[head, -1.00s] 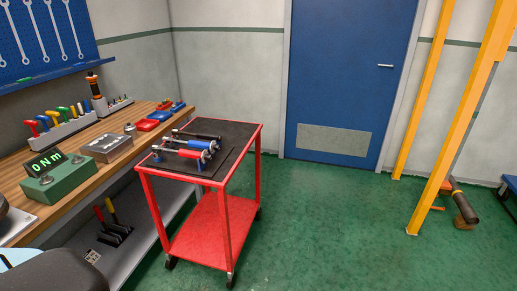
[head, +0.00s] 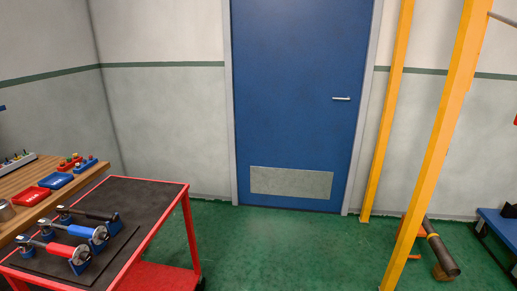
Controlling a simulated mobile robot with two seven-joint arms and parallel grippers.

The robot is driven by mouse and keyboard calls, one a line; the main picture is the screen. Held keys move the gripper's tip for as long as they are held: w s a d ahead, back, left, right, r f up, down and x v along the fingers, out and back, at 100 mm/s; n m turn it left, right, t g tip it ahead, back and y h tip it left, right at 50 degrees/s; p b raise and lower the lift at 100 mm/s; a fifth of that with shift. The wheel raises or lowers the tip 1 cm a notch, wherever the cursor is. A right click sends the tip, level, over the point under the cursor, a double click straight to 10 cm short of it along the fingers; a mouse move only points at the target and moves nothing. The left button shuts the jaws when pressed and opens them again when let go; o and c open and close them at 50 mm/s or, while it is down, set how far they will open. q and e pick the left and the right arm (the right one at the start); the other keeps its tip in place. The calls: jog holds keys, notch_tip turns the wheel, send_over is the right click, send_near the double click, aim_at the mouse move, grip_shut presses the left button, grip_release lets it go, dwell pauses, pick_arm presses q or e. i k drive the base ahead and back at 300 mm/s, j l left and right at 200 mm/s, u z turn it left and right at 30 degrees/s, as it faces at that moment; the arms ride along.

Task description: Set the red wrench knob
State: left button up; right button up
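Three torque wrenches lie side by side in a rack on the black mat of the red cart (head: 165,183) at the lower left. The red wrench (head: 57,249) is nearest, with a metal knob end (head: 81,256) at its right. The blue wrench (head: 82,231) lies in the middle and the black wrench (head: 92,215) is farthest. Any setting on the red knob is too small to read. Neither of my grippers is in view.
A wooden bench (head: 88,176) with red and blue trays (head: 56,180) runs along the left. A blue door (head: 295,100) is ahead. The green floor (head: 285,250) between is clear.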

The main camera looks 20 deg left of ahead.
aim_at(86, 256)
jog(key=i+l+u, duration=0.1)
jog(key=i+u, duration=0.4)
jog(key=i+l+u, duration=0.25)
jog(key=u, duration=0.2)
jog(key=i+l+u, duration=0.3)
jog(key=u, duration=0.2)
jog(key=i+l+u, duration=0.2)
jog(key=l+u, duration=0.3)
jog(key=i+l+u, duration=0.15)
jog(key=l+u, duration=0.35)
